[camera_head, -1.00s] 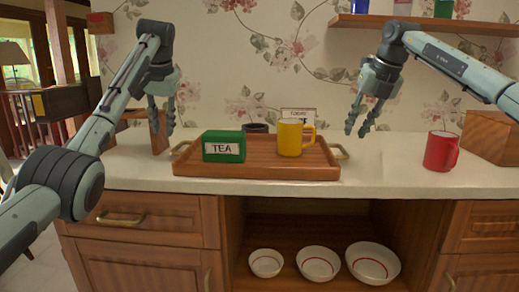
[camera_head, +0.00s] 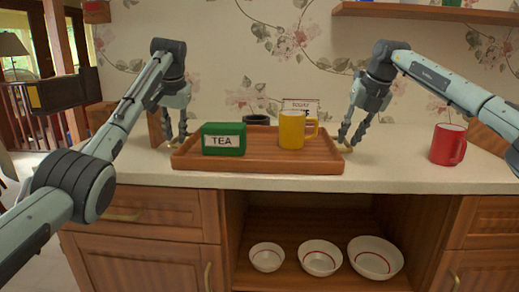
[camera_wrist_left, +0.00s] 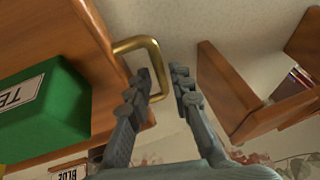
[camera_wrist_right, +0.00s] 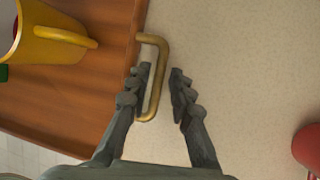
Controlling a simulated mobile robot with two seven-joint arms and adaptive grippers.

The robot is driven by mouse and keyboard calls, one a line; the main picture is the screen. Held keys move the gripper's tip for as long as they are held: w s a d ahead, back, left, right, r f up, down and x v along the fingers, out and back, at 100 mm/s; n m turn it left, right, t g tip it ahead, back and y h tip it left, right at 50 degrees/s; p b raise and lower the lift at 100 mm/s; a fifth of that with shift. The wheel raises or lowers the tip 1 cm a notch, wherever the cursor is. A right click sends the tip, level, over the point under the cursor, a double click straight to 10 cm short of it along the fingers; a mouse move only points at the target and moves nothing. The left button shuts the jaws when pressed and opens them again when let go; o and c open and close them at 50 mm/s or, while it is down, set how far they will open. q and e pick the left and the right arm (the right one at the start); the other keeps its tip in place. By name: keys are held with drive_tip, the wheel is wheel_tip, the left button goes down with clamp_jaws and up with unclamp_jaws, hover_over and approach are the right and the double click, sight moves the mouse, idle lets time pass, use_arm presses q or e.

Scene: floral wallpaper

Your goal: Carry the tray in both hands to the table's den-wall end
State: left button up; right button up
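The wooden tray (camera_head: 270,167) rests on the counter. It carries a green TEA box (camera_head: 223,139) and a yellow mug (camera_head: 292,130). My left gripper (camera_head: 175,143) is at the tray's left end. In the left wrist view its open fingers (camera_wrist_left: 168,92) straddle the outer bar of the brass handle (camera_wrist_left: 150,50). My right gripper (camera_head: 348,145) is at the right end. In the right wrist view its open fingers (camera_wrist_right: 160,80) are either side of the other brass handle (camera_wrist_right: 163,55). Neither gripper visibly closes on a handle.
A red mug (camera_head: 448,145) and a wooden box (camera_head: 492,145) stand on the counter to the right. A wooden holder (camera_wrist_left: 235,95) stands beside my left gripper. Several bowls sit below.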

use_arm(q)
drive_tip(key=shift+w+a+f, duration=0.1)
drive_tip(key=shift+w+f, duration=0.2)
drive_tip(key=shift+f, duration=0.35)
use_arm(e)
drive_tip(key=shift+w+a+f, duration=0.1)
drive_tip(key=shift+w+f, duration=0.2)
drive_tip(key=shift+f, duration=0.35)
use_arm(q)
drive_tip(key=shift+c, duration=0.4)
use_arm(e)
drive_tip(key=shift+c, duration=0.3)
use_arm(q)
clamp_jaws()
use_arm(e)
clamp_jaws()
use_arm(q)
drive_tip(key=shift+r, duration=0.1)
use_arm(e)
drive_tip(key=shift+r, duration=0.1)
